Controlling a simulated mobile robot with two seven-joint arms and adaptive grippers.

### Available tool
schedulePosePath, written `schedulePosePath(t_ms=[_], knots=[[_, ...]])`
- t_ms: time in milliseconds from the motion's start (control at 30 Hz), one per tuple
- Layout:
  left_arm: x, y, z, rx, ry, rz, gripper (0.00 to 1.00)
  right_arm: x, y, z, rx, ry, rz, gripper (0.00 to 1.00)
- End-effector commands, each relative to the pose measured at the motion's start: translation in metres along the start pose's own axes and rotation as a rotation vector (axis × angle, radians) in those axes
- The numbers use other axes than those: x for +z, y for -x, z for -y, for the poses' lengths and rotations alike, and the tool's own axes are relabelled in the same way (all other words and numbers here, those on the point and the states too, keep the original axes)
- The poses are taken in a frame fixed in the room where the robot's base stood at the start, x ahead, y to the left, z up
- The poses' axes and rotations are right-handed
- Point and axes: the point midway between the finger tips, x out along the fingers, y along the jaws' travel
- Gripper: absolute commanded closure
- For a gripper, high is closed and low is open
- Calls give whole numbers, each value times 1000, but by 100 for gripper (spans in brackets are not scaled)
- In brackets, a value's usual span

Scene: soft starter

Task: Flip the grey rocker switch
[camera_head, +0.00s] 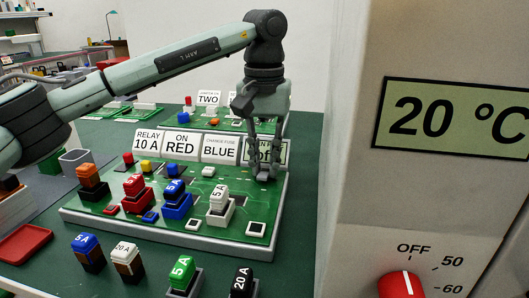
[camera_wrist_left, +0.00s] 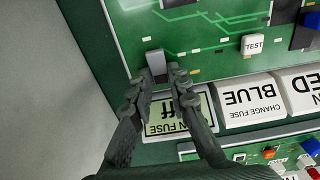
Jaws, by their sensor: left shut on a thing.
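The grey rocker switch (camera_wrist_left: 156,63) sits at the corner of the green board (camera_wrist_left: 190,15); in the wrist view its block shows between my left fingertips. In the head view it is at the board's back right (camera_head: 265,176), mostly hidden by the gripper. My left gripper (camera_head: 264,168) points down there, its fingers closed in on the switch. The fingers also show in the wrist view (camera_wrist_left: 158,84), in front of a small display (camera_wrist_left: 165,120) that they partly cover.
Signs (camera_head: 181,144) stand along the board's back edge. Several coloured fuses, such as a white one (camera_head: 220,200), stand on the board; more, such as a green one (camera_head: 181,270), stand in front. A large grey cabinet (camera_head: 355,190) with a red dial (camera_head: 401,286) rises close on the right.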

Motion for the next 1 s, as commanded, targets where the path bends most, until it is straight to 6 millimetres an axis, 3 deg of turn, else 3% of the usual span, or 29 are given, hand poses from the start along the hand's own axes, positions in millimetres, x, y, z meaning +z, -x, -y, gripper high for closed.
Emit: schedulePosePath(t_ms=[267, 300, 433, 767, 1000], knots=[[-1, 1, 0, 1, 2, -3, 100, 0, 0, 0, -1, 0, -2, 60], [-1, 1, 0, 2, 2, -3, 79, 0, 0, 0, -1, 0, -2, 60], [-1, 1, 0, 1, 1, -2, 63, 0, 0, 0, -1, 0, -2, 60], [0, 2, 0, 0, 1, -1, 62, 0, 0, 0, 1, 0, 0, 60], [-1, 36, 0, 0, 1, -4, 62, 0, 0, 0, 1, 0, -1, 60]])
